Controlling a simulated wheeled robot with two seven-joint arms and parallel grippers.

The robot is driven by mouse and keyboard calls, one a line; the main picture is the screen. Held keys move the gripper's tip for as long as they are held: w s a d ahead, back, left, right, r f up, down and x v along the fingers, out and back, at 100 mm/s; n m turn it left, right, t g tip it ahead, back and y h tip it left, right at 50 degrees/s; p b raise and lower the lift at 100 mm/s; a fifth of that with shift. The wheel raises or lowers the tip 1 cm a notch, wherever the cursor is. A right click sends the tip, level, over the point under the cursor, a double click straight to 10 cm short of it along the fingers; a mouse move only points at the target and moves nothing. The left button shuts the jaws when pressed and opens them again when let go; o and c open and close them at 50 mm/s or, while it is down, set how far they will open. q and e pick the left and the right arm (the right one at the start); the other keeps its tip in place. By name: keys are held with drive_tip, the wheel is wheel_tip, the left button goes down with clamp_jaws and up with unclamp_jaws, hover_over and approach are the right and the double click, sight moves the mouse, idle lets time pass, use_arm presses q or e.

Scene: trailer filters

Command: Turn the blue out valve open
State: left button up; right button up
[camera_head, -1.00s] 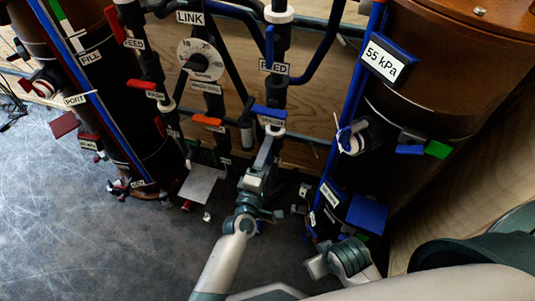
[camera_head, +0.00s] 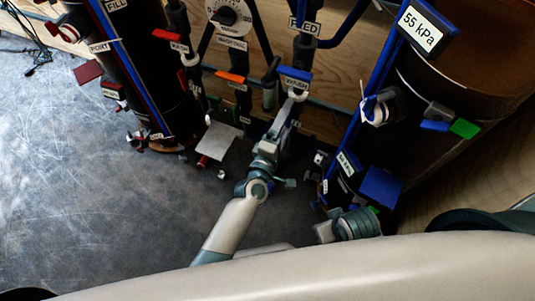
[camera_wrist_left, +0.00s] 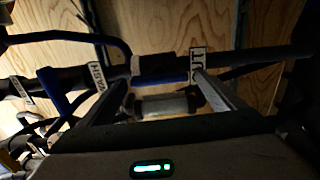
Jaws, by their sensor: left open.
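My left gripper (camera_head: 288,103) is beside the pipe just below the blue WASH valve handle (camera_head: 295,74) in the head view. In the left wrist view its two fingers (camera_wrist_left: 158,82) are apart, with a blue bar-shaped handle (camera_wrist_left: 165,77) across the gap near the tips. A sideways white label (camera_wrist_left: 197,63), apparently reading OUT, is beside the right fingertip. I cannot tell whether the fingers touch the handle. In the head view I cannot make out the blue out valve.
A brown tank (camera_head: 480,75) with a 55 kPa display (camera_head: 422,29) stands right. A dark filter cylinder (camera_head: 140,75) stands left. The grey floor (camera_head: 90,190) is clear at lower left.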

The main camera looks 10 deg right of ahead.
use_arm(q)
drive_tip(key=v, duration=1.5)
drive_tip(key=shift+s+a, duration=0.25)
drive_tip(key=shift+s, duration=0.05)
use_arm(e)
drive_tip(key=shift+r, duration=0.2)
drive_tip(key=shift+s+f, duration=0.1)
drive_tip(key=shift+f, duration=0.1)
use_arm(q)
drive_tip(key=s+a+f+m+g+y+p, duration=0.3)
drive_tip(key=a+f+m+p, duration=0.15)
drive_tip(key=a+f, duration=0.5)
drive_tip(key=s+a+f+m+g+y+p, duration=0.35)
drive_tip(key=a+f+m, duration=0.25)
drive_tip(key=f, duration=0.7)
drive_tip(key=s+a+f+m+g+y+p, duration=0.2)
drive_tip(key=s+a+f, duration=0.4)
drive_tip(key=a, duration=0.3)
drive_tip(key=shift+s+a+f+m+g, duration=0.25)
drive_tip(key=shift+s+m+g, duration=0.35)
drive_tip(key=shift+s, duration=0.25)
use_arm(e)
wheel_tip(320, 180, down, 16)
drive_tip(key=w+a+t, duration=0.1)
drive_tip(key=a+t, duration=0.1)
drive_tip(key=shift+w+a+r+t+y, duration=0.25)
drive_tip(key=shift+w+t+y, duration=0.05)
drive_tip(key=shift+w+y, duration=0.1)
